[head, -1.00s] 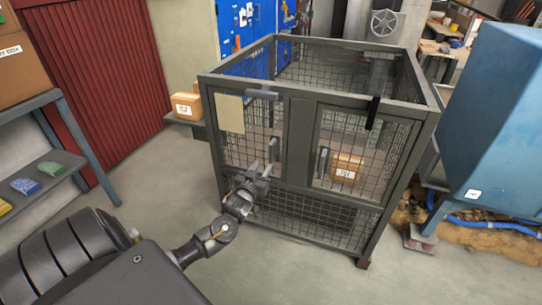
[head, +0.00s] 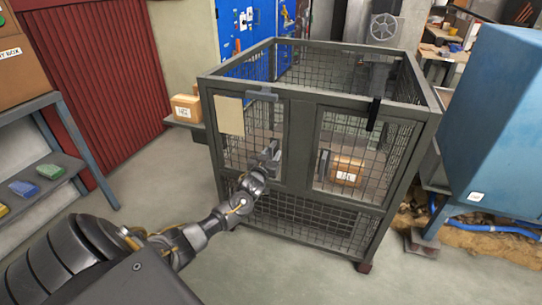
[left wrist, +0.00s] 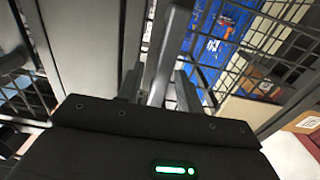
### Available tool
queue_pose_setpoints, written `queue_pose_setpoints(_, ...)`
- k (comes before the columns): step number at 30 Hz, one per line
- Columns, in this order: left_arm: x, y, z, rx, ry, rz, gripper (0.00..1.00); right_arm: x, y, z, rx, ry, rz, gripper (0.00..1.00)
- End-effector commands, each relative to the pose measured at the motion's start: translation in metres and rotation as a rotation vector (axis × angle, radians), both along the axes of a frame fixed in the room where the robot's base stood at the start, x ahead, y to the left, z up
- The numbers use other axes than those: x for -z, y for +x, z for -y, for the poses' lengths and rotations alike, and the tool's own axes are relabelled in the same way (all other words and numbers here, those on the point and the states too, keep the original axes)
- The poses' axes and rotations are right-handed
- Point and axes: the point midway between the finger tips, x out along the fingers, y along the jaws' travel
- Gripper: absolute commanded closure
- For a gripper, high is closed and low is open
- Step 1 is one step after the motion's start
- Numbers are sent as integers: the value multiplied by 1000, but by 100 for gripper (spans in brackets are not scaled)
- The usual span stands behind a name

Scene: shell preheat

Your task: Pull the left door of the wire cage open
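The wire cage (head: 300,190) is a dark grey frame with mesh walls and an open top. Its left door (head: 232,148) carries a beige card and looks shut, in line with the front. The door's upright handle (head: 276,150) is partly hidden by my left gripper (head: 268,160), which is at it. In the left wrist view the handle bar (left wrist: 165,55) stands between the two fingers of my left gripper (left wrist: 160,92). The fingers look apart, with a gap beside the bar. My right gripper is not in view.
A grey latch piece (head: 262,96) sits above the left door. A black strap-like piece (head: 373,113) hangs over the right door (head: 350,160). A cardboard box (head: 346,171) shows through the mesh. A blue machine (head: 492,130) stands at the right. Floor before the cage is clear.

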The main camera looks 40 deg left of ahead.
Motion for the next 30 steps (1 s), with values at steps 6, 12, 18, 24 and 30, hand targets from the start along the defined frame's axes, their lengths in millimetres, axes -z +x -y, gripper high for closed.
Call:
queue_pose_setpoints(6, 0, 0, 0, 0, 0, 0, 90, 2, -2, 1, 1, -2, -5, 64)
queue_pose_setpoints(12, 0, 0, 0, 0, 0, 0, 100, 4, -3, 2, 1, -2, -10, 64)
queue_pose_setpoints(18, 0, -2, 0, 4, 1, -1, 100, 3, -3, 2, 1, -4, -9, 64)
queue_pose_setpoints(24, -1, -14, 4, 54, 2, -4, 100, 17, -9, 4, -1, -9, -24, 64)
queue_pose_setpoints(30, -2, -41, 15, 191, 3, -7, 100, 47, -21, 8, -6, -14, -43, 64)
